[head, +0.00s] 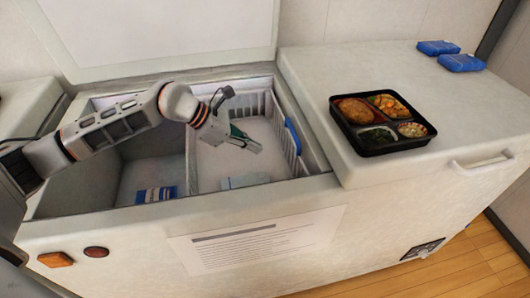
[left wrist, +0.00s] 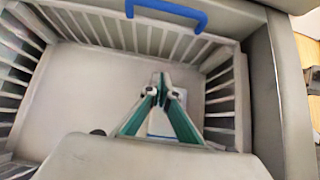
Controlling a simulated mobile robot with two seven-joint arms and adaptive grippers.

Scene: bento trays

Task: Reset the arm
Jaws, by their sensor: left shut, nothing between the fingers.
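My left arm reaches in from the left over the open chest freezer (head: 70,233). Its gripper (head: 257,148) is shut and empty, above the white wire basket (head: 291,146) in the freezer's right part. My right gripper is not in view.
The freezer's left lid (head: 165,30) stands open behind the arm. A black bento tray (head: 385,148) with food sits on the closed right lid, with two blue packs (head: 461,63) farther back. Blue-and-white packs (head: 155,195) lie in the left compartment. A blue handle (left wrist: 168,10) tops the basket.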

